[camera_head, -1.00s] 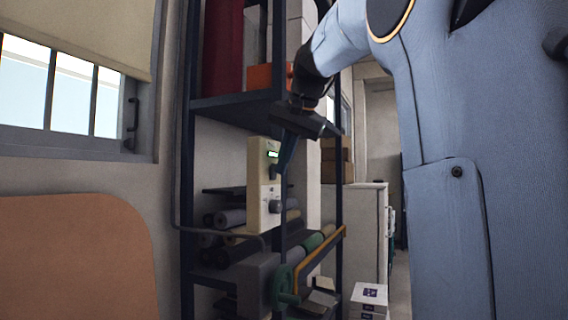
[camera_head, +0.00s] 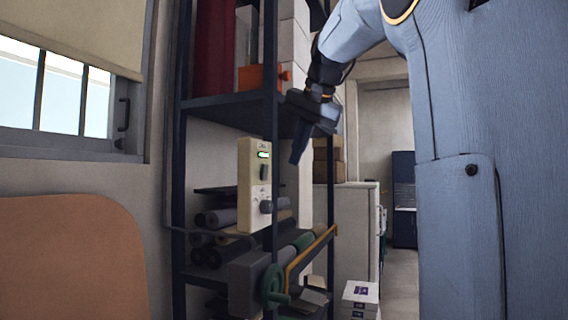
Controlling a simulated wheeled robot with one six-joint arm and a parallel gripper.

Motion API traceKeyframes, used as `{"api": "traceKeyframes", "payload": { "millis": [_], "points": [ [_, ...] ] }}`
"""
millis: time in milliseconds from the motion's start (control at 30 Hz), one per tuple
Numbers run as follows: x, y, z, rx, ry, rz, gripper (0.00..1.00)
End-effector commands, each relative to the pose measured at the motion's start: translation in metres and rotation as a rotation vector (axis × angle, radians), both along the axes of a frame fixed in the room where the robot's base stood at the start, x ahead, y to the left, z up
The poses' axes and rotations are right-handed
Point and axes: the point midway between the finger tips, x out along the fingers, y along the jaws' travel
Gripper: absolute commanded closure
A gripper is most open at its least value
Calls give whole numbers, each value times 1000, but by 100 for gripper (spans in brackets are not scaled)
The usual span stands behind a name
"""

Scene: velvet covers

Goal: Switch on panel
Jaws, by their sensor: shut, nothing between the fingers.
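The panel (camera_head: 248,190) is a cream box on the dark shelf's front post. A small green display (camera_head: 263,155) is lit near its top. Below the display is a dark switch lever (camera_head: 263,172), and lower down a round grey knob (camera_head: 266,206). My gripper (camera_head: 296,158) is shut and empty, with its fingers pointing down. It appears to the right of the panel, apart from it in the picture. The panel's face, switch and knob are unobstructed.
A dark metal shelf (camera_head: 225,108) holds rolls of cloth (camera_head: 222,217), an orange box (camera_head: 262,77) and white boxes. A green handwheel (camera_head: 275,287) sits below the panel. A white cabinet (camera_head: 357,225) stands behind at right. A brown rounded board (camera_head: 70,258) fills the lower left.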

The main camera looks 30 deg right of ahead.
Motion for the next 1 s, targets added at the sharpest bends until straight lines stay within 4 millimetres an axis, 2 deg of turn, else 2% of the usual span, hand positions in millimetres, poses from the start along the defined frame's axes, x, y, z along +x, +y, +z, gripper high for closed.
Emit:
{"api": "traceKeyframes", "payload": {
  "millis": [200,400,1000],
  "points": [
    [-29,1,28,1,0,9,100],
    [-45,-2,43,2,2,9,100],
    [-49,-4,47,2,3,7,100]
  ]
}}
